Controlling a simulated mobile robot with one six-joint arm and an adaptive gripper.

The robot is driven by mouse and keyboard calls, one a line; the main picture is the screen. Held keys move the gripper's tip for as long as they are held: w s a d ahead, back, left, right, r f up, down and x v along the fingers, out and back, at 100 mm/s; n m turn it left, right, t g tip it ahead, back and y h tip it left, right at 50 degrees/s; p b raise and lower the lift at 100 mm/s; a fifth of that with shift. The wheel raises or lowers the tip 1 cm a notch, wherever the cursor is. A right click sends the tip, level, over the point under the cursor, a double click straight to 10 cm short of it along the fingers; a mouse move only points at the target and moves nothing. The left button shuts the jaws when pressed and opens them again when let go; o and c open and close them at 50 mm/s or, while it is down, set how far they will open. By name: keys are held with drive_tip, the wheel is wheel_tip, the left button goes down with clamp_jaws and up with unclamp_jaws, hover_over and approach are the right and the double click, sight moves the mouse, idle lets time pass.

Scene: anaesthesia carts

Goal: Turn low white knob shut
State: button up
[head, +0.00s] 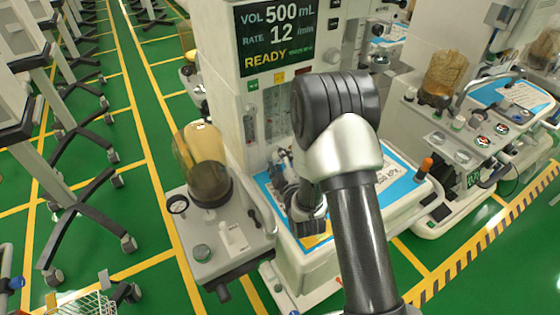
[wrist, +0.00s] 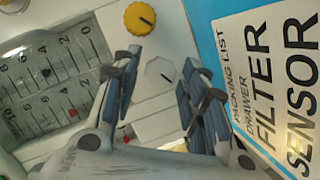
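The white knob (wrist: 160,73) is a pale octagon with a dark pointer line, on the machine's white front panel in the wrist view. My gripper (wrist: 163,82) is open, with one dark padded finger to the left of the knob and one to the right. The knob shows in the gap between them; I cannot tell whether either finger touches it. In the head view my gripper (head: 290,185) is at the machine's lower front, and my arm hides much of it. I cannot make out the white knob there.
A yellow knob (wrist: 140,18) with a dark pointer sits above the white one. Flow tubes (wrist: 45,75) with scales stand to its left. A packing-list sheet (wrist: 265,80) lies on the blue work surface at right. The cart's side shelf (head: 222,240) carries an amber canister (head: 203,155).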

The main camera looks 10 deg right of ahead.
drive_tip(key=c, duration=0.8)
drive_tip(key=shift+r, duration=0.1)
drive_tip(key=m, duration=0.1)
drive_tip(key=m+g+y, duration=0.1)
drive_tip(key=m, duration=0.1)
drive_tip(key=shift+w+d+r, duration=0.1)
drive_tip(key=shift+d, duration=0.1)
drive_tip(key=m+y, duration=0.1)
drive_tip(key=m, duration=0.1)
drive_tip(key=shift+d+m+g+y, duration=0.1)
drive_tip(key=shift+m+g+y, duration=0.2)
drive_tip(key=shift+m+g, duration=0.1)
drive_tip(key=shift+d+m+g+y+p, duration=0.15)
drive_tip(key=shift+m+g+y+p, duration=0.2)
drive_tip(key=shift+m+y, duration=0.65)
drive_tip(key=shift+w+m+y+p, duration=0.1)
drive_tip(key=shift+m+y+p, duration=0.4)
drive_tip(key=shift+m, duration=0.9)
